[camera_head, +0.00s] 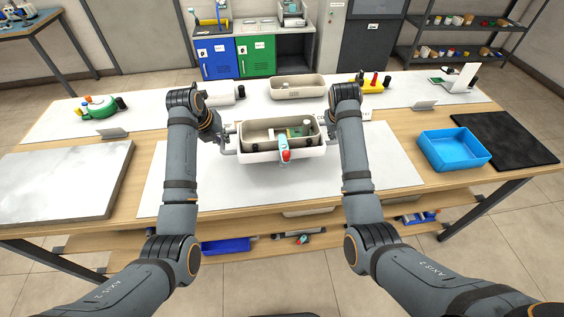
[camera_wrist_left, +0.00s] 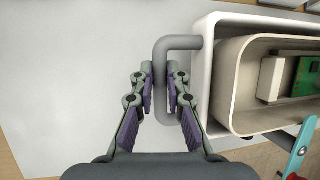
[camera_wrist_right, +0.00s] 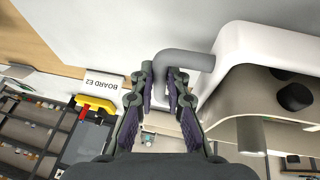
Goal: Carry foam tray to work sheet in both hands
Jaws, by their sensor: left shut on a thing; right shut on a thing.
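The foam tray (camera_head: 253,156) is a white tray with grey side handles, with a beige liner (camera_head: 262,145) inside holding a green board (camera_head: 296,132). It is level over the white work sheet (camera_head: 240,188); its height above the sheet is unclear. My left gripper (camera_wrist_left: 167,78) is shut on the tray's left handle (camera_wrist_left: 183,42). My right gripper (camera_wrist_right: 171,82) is shut on its right handle (camera_wrist_right: 185,59). In the head view, the right gripper is mostly hidden behind its arm. A teal tool with a red end (camera_head: 285,154) shows at the tray's front wall.
A grey-white slab (camera_head: 60,180) lies at the left. A blue bin (camera_head: 455,150) and a black mat (camera_head: 505,138) are at the right. A beige bin (camera_head: 298,87), a green round item (camera_head: 98,107) and a yellow rack (camera_head: 372,86) stand along the back. The front of the sheet is clear.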

